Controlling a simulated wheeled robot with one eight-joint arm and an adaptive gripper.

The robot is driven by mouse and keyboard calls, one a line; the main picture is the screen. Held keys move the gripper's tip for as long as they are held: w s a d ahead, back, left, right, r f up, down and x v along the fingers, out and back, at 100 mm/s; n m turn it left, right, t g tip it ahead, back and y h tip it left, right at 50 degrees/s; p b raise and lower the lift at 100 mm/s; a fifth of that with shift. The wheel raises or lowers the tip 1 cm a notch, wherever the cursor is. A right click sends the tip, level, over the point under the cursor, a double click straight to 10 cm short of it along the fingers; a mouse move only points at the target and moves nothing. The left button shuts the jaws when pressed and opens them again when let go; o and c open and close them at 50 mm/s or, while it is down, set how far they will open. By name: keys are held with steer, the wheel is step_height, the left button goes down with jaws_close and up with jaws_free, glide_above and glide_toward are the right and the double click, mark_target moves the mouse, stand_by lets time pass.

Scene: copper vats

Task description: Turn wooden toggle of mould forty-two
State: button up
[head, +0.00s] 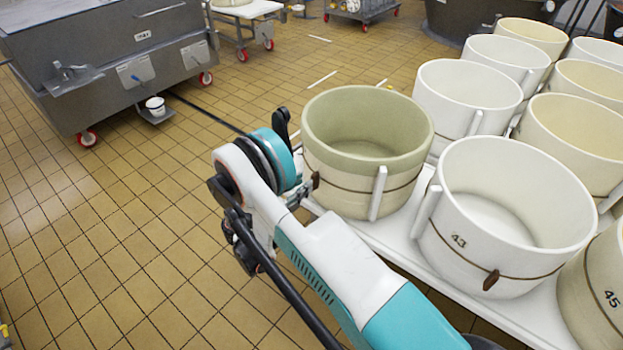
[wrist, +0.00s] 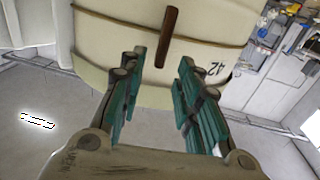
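Mould forty-two is a cream round tub with an olive-green inner rim (head: 315,118), at the near left corner of the white table in the head view. Its wall (wrist: 105,28) fills the top of the wrist view, with the number 42 upside down at the right. A dark brown wooden toggle (wrist: 168,38) sits on the brown cord around the wall; it also shows at the mould's left side in the head view (head: 316,180). My gripper (wrist: 159,64) is open, its teal-padded fingers apart on either side of the toggle's lower end. Contact cannot be told.
Mould 43 (head: 473,258) stands to the right, with mould 45 (head: 605,295) beyond it and several more moulds behind on the white table (head: 392,232). A grey wheeled vat (head: 85,75) stands at upper left.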

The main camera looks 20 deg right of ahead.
mark_target(312, 176)
steer(key=shift+x, duration=2.55)
jaws_close()
